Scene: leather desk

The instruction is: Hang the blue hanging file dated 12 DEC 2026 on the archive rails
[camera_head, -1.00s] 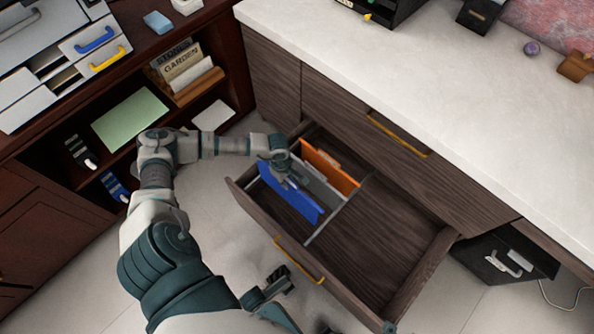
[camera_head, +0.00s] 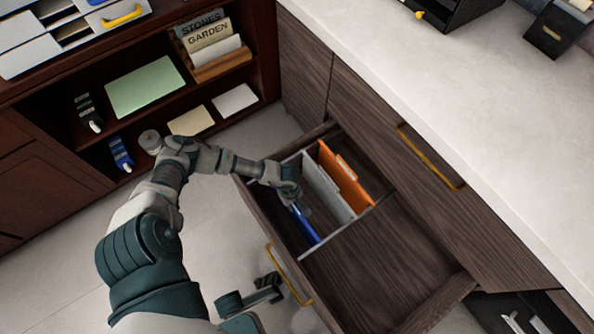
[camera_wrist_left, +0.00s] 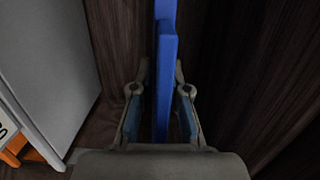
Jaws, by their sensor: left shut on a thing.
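The blue hanging file (camera_head: 305,226) is in the left compartment of the open drawer, seen nearly edge-on. My left gripper (camera_head: 290,196) is shut on it, above the drawer. In the left wrist view the blue file (camera_wrist_left: 167,70) stands upright between the two fingers. A grey file (camera_head: 326,188) and an orange file (camera_head: 345,178) hang to its right in the drawer. A light rail (camera_head: 342,230) runs across the drawer in front of the files. I cannot read a date, and cannot tell whether the blue file rests on the rails.
The drawer's right part (camera_head: 395,260) is empty. Its front wall (camera_head: 262,222) with a yellow handle (camera_head: 288,275) lies close to my left arm. A white counter (camera_head: 450,110) is above at the right. A dark shelf unit (camera_head: 70,160) stands at the left.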

